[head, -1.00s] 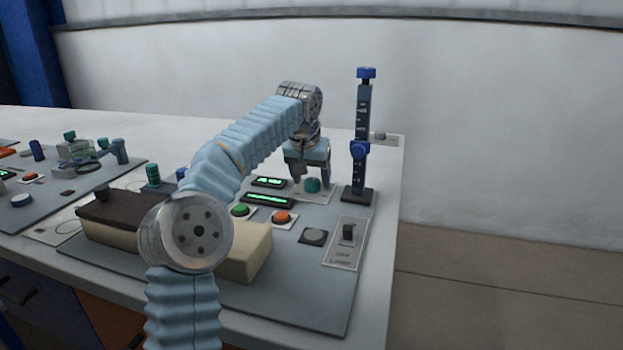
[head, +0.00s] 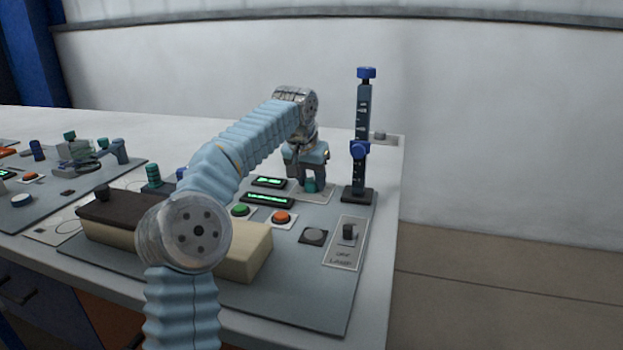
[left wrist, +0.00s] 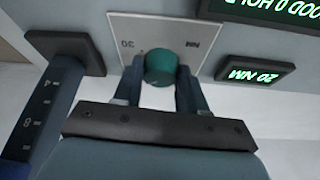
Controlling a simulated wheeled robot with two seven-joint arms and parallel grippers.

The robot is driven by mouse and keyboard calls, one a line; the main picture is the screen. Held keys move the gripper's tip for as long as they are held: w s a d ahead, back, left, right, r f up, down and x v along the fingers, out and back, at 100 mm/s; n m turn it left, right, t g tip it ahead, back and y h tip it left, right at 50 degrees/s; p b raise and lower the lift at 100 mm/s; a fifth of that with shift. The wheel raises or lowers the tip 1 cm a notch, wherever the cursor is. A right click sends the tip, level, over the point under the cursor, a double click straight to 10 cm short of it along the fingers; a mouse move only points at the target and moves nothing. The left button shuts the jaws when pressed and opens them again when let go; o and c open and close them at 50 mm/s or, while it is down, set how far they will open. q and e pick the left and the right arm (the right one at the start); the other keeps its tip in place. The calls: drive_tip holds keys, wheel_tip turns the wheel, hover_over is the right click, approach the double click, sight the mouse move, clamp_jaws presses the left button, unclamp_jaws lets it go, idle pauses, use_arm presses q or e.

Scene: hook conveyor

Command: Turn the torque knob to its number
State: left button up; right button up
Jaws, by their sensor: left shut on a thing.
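The torque knob is a small teal round knob (head: 311,186) on a light square plate (head: 318,197) at the back right of the panel. It also shows in the left wrist view (left wrist: 160,66), where its plate (left wrist: 124,26) carries the marks "30" and "NM". My left gripper (head: 309,181) reaches down over the knob and is shut on it, a finger on each side. A small display (head: 268,182) beside the plate reads "20 NM" in the left wrist view (left wrist: 254,75). The knob's pointer is not clear. My right gripper is out of view.
A dark post with blue knobs (head: 361,130) stands close to the right of the gripper. A longer green display (head: 268,200), a green button (head: 241,210), an orange button (head: 281,217) and a lever switch (head: 348,233) are nearer. A beige and brown block (head: 250,255) lies in front.

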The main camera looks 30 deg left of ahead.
use_arm(q)
drive_tip(key=shift+m+h, duration=0.4)
drive_tip(key=shift+m, duration=0.5)
drive_tip(key=o, duration=1.1)
drive_tip(key=shift+c, duration=0.2)
drive_tip(key=v, duration=1.2)
